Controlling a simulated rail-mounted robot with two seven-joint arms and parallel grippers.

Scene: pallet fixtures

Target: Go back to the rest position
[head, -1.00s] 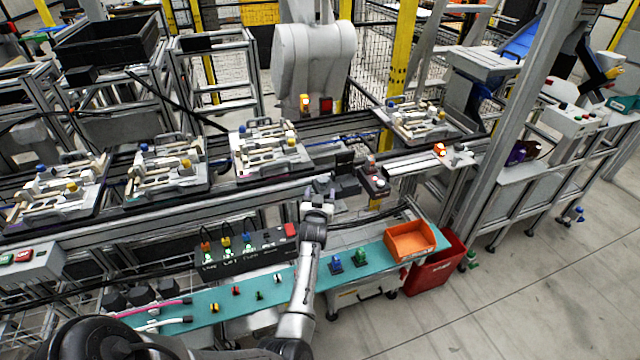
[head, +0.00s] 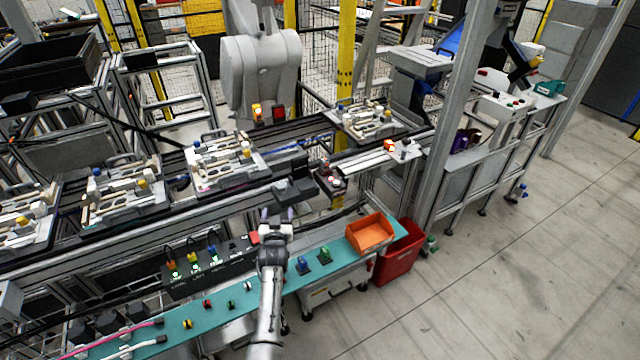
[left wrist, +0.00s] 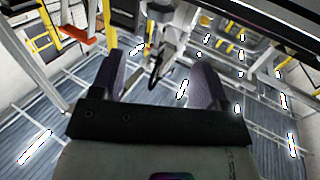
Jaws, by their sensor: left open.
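My left gripper (head: 277,214) is open and empty in the head view. It is above the gap between the teal bench (head: 345,262) and the conveyor line, right of the black control box. In the left wrist view its two purple-grey fingers (left wrist: 160,85) stand wide apart with nothing between them. My left arm reaches up from the bottom of the head view, across the bench. My right gripper does not show in either view.
An orange bin (head: 370,233) sits at the bench's right end, with a red bin (head: 398,265) on the floor beside it. The black control box (head: 210,265) lies left of my gripper. Pallet fixtures (head: 222,160) stand on the conveyor behind. Open floor lies to the right.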

